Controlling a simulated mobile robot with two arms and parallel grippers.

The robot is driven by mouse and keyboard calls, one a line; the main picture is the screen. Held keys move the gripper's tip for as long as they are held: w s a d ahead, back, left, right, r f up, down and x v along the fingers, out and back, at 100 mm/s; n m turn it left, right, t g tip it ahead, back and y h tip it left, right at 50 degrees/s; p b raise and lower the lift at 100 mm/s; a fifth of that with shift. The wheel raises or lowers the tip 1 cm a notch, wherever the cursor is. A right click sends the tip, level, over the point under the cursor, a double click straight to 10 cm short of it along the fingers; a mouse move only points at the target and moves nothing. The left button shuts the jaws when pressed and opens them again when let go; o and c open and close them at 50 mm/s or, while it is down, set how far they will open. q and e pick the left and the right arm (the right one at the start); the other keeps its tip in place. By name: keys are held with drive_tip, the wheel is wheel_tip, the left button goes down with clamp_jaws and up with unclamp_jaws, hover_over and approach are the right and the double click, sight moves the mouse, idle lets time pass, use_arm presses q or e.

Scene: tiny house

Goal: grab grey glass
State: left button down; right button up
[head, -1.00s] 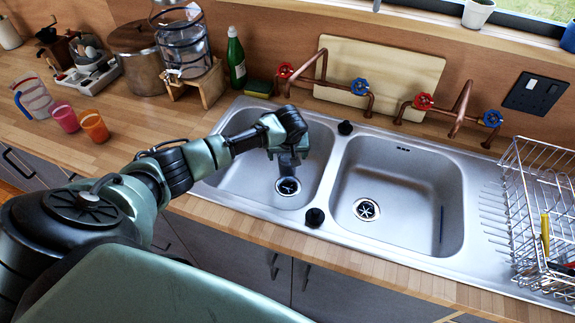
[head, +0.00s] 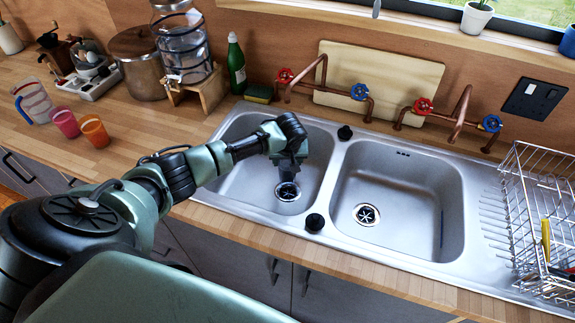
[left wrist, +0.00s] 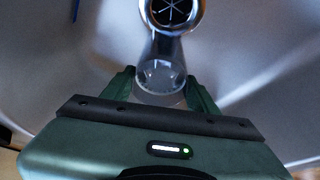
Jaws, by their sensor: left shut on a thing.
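A clear greyish glass (left wrist: 162,78) stands out in the left wrist view, between the two green fingers of my left gripper (left wrist: 161,92). The fingers are shut on it from both sides. In the head view my left gripper (head: 288,172) reaches down into the left sink basin (head: 240,185), close above the drain (head: 287,191). The glass is mostly hidden behind the gripper there. My right gripper is not in view.
The right basin (head: 395,195) is empty. A wire dish rack (head: 540,215) stands on the drainer at right. Pink (head: 65,121) and orange (head: 94,130) cups stand on the left counter. Copper pipes and taps (head: 325,85) line the back edge.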

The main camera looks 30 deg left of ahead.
use_arm(q)
drive_tip(key=shift+r, duration=0.15)
drive_tip(key=shift+s+r+b, duration=0.1)
drive_tip(key=shift+r+b, duration=0.05)
drive_tip(key=shift+b, duration=0.15)
drive_tip(key=shift+r+b, duration=0.65)
drive_tip(key=shift+r, duration=2.6)
drive_tip(key=s+a+b, duration=0.1)
drive_tip(key=s+a, duration=0.3)
drive_tip(key=s, duration=0.4)
drive_tip(key=s+a+b, duration=0.2)
drive_tip(key=s+a, duration=0.2)
drive_tip(key=s, duration=0.5)
drive_tip(key=shift+s+a, duration=0.2)
drive_tip(key=shift+a, duration=0.15)
drive_tip(key=shift+s, duration=0.1)
